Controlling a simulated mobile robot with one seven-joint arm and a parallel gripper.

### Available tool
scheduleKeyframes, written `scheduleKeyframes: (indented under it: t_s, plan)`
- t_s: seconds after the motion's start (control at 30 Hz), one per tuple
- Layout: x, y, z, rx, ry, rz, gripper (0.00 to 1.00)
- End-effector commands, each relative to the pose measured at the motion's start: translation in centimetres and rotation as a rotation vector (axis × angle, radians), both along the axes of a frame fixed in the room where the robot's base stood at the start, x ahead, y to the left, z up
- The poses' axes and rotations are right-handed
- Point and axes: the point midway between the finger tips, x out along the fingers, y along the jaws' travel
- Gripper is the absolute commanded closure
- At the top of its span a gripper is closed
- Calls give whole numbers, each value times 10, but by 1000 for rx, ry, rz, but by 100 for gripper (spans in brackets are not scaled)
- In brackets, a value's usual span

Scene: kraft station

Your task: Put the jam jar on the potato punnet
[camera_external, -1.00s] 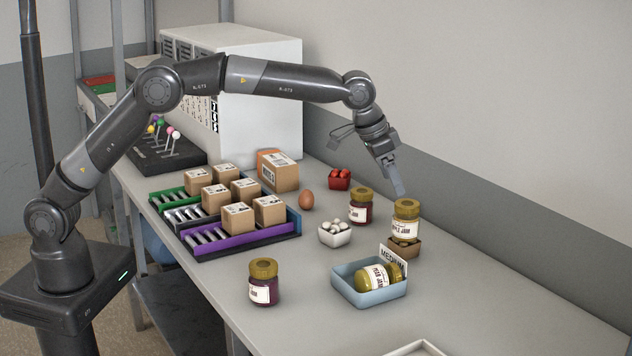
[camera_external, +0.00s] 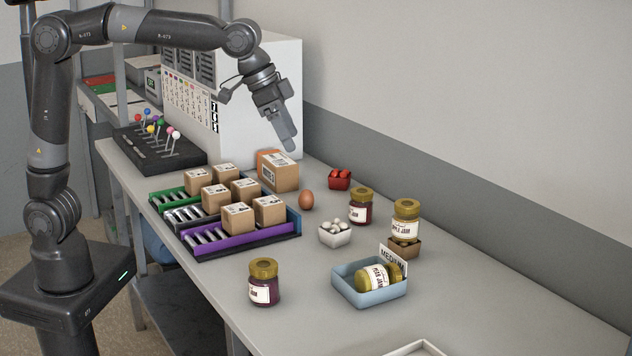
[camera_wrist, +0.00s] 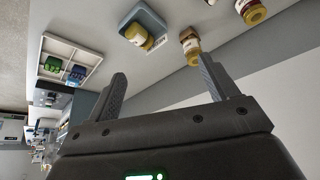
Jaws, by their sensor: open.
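A jam jar with a gold lid and a pale label (camera_external: 406,222) stands upright on the small brown potato punnet (camera_external: 404,248) at the right of the table. The jar also shows in the wrist view (camera_wrist: 192,55), partly behind a finger. My gripper (camera_external: 288,145) is high above the back of the table, by the large carton, well to the left of the jar and touching nothing. In the wrist view its two fingers (camera_wrist: 162,85) are spread apart with nothing between them.
A dark red jar (camera_external: 361,207), a white punnet (camera_external: 334,234), a red punnet (camera_external: 339,180) and an egg (camera_external: 306,200) stand nearby. A blue tray (camera_external: 369,296) holds a lying jar (camera_external: 379,277). Another dark jar (camera_external: 264,284) stands in front. Boxes sit on coloured roller racks (camera_external: 243,241).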

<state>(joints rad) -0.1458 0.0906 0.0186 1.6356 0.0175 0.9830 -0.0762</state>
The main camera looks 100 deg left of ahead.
Motion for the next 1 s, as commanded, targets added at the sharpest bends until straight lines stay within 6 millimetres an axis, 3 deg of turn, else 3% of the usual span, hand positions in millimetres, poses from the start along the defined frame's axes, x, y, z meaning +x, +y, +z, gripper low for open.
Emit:
scheduleKeyframes:
  t_s: [0.03,0.27,0.47,0.6,0.8,1.0]
  plan:
    - [-21,-9,5,0,-7,-14,21]
    - [-110,-44,5,4,-23,-78,21]
    - [-188,-67,-12,8,-37,-132,21]
    - [-239,-80,-33,12,-45,-169,21]
    - [-294,-91,-67,16,-55,-211,21]
    - [-316,-95,-84,19,-58,-230,21]
